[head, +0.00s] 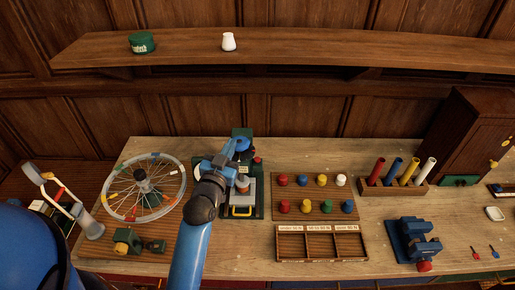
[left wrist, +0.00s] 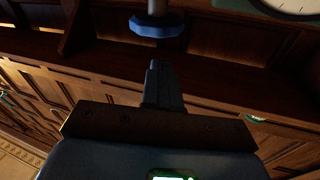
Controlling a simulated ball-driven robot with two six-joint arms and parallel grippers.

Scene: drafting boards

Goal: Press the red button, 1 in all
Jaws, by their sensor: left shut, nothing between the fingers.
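A small red button (head: 257,160) shows on the dark green board (head: 256,208) at the middle of the bench in the head view. My left gripper (head: 231,154) is over the back part of this board, just left of the red button. Its arm hides part of the board. In the left wrist view my left gripper (left wrist: 157,68) has its fingers shut with nothing between them. A blue round disc on a grey stem (left wrist: 157,26) is ahead of the fingertips there, with a visible gap. The red button does not show in that view. My right gripper is not in view.
A spoked wheel (head: 107,202) lies left of the board. A wooden peg board (head: 316,193) with coloured knobs and a sectioned tray (head: 322,258) are to the right. A blue vise-like device (head: 408,240) stands farther right. A shelf (head: 300,49) runs above.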

